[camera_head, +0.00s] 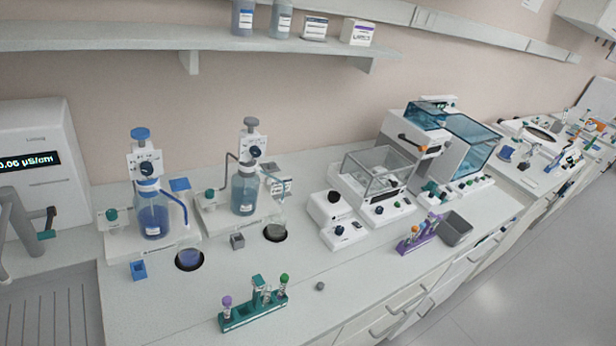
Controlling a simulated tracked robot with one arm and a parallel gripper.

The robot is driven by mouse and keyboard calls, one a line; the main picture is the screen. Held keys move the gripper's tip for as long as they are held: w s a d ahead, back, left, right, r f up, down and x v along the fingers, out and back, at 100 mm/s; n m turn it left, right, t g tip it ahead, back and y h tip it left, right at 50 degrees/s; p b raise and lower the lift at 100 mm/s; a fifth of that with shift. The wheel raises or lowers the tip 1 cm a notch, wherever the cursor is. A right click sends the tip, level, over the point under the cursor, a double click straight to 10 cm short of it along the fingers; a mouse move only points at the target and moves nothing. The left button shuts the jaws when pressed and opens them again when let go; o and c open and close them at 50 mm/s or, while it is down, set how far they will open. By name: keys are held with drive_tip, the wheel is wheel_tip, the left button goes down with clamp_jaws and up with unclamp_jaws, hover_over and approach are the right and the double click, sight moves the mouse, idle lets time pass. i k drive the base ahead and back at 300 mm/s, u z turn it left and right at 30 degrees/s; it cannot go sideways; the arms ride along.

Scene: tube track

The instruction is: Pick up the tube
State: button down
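A green rack (252,318) stands near the front edge of the bench and holds several tubes. One is a purple-capped tube (227,306) at its left end, another a green-capped tube (284,284) at its right end. A purple rack (415,243) farther right holds tubes too, among them an orange-capped tube (414,233). I cannot tell which tube is meant. The tubes stand upright in the racks. My gripper is not in view.
Two bottle dispensers with blue bottles (153,215) (244,192) stand behind the green rack. A balance (375,180) and a grey bin (456,228) are to the right. A small grey knob (320,286) lies beside the rack. A shelf (180,40) hangs above.

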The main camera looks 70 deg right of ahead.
sight(268, 287)
drive_tip(key=k, duration=0.9)
drive_tip(key=z, duration=0.9)
drive_tip(key=i, duration=0.5)
drive_tip(key=u, duration=0.05)
